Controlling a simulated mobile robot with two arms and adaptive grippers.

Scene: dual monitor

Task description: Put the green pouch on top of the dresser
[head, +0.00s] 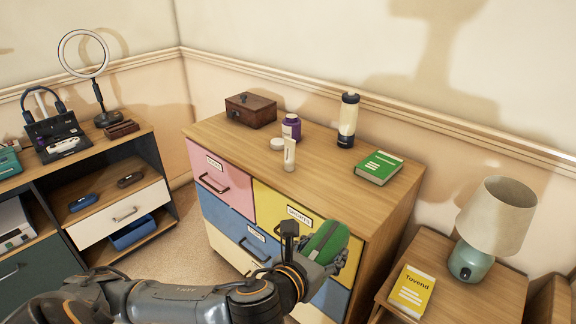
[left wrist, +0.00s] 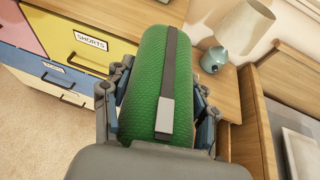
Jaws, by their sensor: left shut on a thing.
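The green pouch (head: 325,243) is held by my left gripper (head: 318,262), in front of the dresser's drawers and below its top. In the left wrist view the pouch (left wrist: 155,85) is a rounded green textured case with a grey strap, and the left gripper's fingers (left wrist: 160,100) are on both of its sides. The dresser (head: 235,150) has a wooden top and pink, yellow, blue and cream drawers. My right gripper does not show.
On the dresser top are a wooden box (head: 251,110), purple bottle (head: 291,128), white tube (head: 289,155), tall bottle (head: 348,119) and green book (head: 379,167). The front middle of the top is clear.

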